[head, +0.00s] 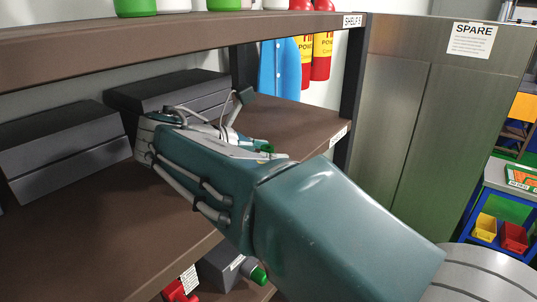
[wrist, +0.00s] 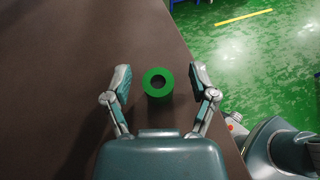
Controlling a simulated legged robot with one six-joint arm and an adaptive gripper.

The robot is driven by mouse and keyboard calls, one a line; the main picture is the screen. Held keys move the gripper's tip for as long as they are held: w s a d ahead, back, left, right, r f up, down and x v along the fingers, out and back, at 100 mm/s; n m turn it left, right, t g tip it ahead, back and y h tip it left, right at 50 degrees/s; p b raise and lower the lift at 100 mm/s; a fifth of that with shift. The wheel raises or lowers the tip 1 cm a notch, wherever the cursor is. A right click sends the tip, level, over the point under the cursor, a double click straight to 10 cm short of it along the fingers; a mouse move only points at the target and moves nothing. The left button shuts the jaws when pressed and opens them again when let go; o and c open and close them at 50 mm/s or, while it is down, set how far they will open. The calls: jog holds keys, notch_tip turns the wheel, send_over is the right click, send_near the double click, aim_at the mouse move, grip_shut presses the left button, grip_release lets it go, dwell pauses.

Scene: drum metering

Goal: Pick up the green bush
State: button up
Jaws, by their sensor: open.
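The green bush (wrist: 158,94) is a short green ring with a dark centre hole. In the wrist view it sits on the brown shelf (wrist: 60,70), close to the shelf's right edge. My gripper (wrist: 160,78) is open, with one finger on each side of the bush and a gap to both. My arm hides most of the bush there.
Dark grey boxes (head: 62,148) stand on the shelf to the left and behind my gripper. An upper shelf (head: 150,50) runs above. A dark post (head: 351,90) and a metal cabinet (head: 400,120) stand to the right. Green floor (wrist: 250,60) lies beyond the shelf edge.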

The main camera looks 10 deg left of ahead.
jog(key=shift+a, duration=0.35)
grip_shut()
jog(key=shift+d, duration=0.2)
jog(key=shift+r, duration=0.7)
jog(key=shift+s+a+r, duration=0.1)
jog(key=shift+a+r, duration=0.1)
jog(key=shift+r, duration=0.35)
jog(key=shift+s+a+r, duration=0.1)
jog(key=shift+a+r, duration=0.05)
jog(key=shift+r, duration=0.35)
jog(key=s+a, duration=0.3)
jog(key=a, duration=0.1)
jog(key=s+a, duration=0.8)
jog(key=shift+a, duration=0.25)
jog(key=shift+s+a+f, duration=0.1)
jog(key=shift+s+a, duration=0.1)
jog(key=shift+a, duration=0.05)
jog(key=shift+s, duration=0.1)
